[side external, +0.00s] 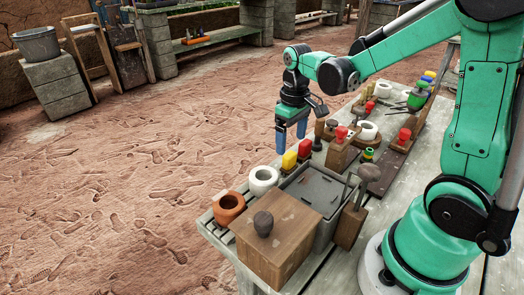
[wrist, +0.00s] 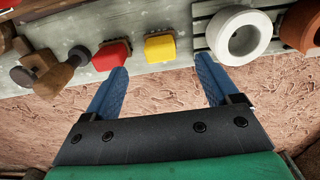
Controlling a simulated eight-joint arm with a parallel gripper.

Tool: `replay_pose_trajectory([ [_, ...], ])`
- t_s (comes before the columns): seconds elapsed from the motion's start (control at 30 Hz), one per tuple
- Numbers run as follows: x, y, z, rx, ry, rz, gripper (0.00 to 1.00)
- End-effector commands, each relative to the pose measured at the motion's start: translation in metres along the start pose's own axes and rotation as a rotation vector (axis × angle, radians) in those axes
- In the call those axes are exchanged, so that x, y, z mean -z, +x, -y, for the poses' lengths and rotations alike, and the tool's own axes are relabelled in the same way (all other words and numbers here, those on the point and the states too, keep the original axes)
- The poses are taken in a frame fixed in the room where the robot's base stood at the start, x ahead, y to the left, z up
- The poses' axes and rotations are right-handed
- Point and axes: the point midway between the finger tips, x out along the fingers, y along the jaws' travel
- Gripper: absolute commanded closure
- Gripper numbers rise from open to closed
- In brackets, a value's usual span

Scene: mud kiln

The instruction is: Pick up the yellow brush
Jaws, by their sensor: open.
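The yellow brush (side external: 289,160) is a small yellow block near the table's edge, beside a similar red one (side external: 304,149). In the wrist view the yellow brush (wrist: 160,47) lies ahead of the fingertips, roughly midway between them sideways, and the red block (wrist: 112,55) is just left, near the left fingertip. My gripper (side external: 291,144) has blue fingers pointing down above that edge of the table. In the wrist view my gripper (wrist: 160,66) is open, with nothing between its fingers.
A white ring-shaped pot (side external: 263,180) and an orange pot (side external: 228,207) stand beside the yellow brush. A wooden box (side external: 276,240) and a grey bin (side external: 322,189) are close by. Several pots and tools crowd the table further back. Open dirt ground (side external: 130,190) lies beyond the edge.

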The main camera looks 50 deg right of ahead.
Motion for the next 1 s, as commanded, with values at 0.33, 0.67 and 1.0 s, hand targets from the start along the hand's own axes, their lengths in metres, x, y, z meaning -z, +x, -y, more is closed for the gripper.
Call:
replay_pose_trajectory([
  [0.33, 0.001, 0.04, 0.0, -0.002, 0.001, -0.002, 0.18],
  [0.67, 0.0, 0.049, 0.0, -0.002, 0.001, -0.003, 0.18],
  [1.0, 0.0, 0.049, 0.0, -0.002, 0.001, -0.003, 0.92],
])
